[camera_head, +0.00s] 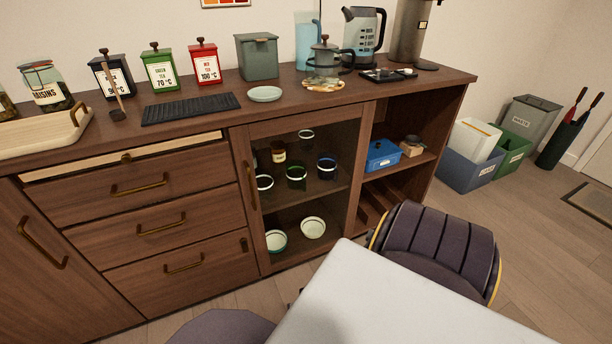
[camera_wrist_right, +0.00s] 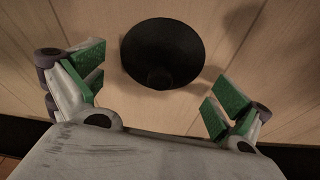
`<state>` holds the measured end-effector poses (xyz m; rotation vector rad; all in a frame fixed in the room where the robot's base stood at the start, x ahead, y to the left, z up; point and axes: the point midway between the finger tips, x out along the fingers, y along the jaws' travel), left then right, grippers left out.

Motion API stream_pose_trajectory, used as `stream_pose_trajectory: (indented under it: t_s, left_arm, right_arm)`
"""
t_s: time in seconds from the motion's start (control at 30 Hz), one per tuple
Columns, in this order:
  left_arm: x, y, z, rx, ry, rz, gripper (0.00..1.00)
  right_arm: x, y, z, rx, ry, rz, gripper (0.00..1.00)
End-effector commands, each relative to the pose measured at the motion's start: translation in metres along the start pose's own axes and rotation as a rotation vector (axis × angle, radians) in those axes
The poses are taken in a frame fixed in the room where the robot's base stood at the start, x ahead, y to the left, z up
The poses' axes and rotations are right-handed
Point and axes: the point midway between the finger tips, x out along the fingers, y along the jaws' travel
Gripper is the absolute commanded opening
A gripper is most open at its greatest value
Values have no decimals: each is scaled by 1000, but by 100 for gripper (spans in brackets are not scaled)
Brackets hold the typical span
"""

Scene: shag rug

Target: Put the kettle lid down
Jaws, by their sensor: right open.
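In the right wrist view, a black round thing (camera_wrist_right: 162,48) with a small knob-like part at its lower edge is on or just above a light wooden surface. It looks like a lid, but I cannot be sure it is the kettle lid. My right gripper (camera_wrist_right: 168,92) is open, its green pads apart on either side of and below this thing, with nothing between them. In the head view, a grey kettle-like pot (camera_head: 325,60) with a dark knob on top stands on a round trivet (camera_head: 323,86) on the sideboard. Neither gripper shows in the head view.
The sideboard (camera_head: 210,120) bears canisters (camera_head: 160,70), a dark slatted mat (camera_head: 190,108), a pale dish (camera_head: 265,94), a clear jug-like kettle (camera_head: 364,32) and a black tray (camera_head: 388,75). A white table (camera_head: 390,305) and a dark chair (camera_head: 437,245) stand in front.

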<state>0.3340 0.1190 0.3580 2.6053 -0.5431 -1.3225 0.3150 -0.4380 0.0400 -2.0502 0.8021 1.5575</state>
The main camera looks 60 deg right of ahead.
Motion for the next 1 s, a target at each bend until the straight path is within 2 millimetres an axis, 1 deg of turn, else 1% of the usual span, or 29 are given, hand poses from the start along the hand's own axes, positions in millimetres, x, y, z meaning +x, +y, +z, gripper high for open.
stream_pose_trajectory:
  t_s: [0.03,0.2,0.67,0.77,1.0]
  left_arm:
    - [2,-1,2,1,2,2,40]
    - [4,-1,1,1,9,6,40]
    - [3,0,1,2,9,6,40]
    - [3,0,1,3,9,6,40]
    - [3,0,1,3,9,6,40]
  right_arm:
    - [4,0,0,0,0,0,100]
    - [7,0,1,0,-1,0,100]
    - [6,0,1,0,-1,0,100]
    - [6,0,1,0,-1,0,90]
    - [6,0,0,0,-1,0,59]
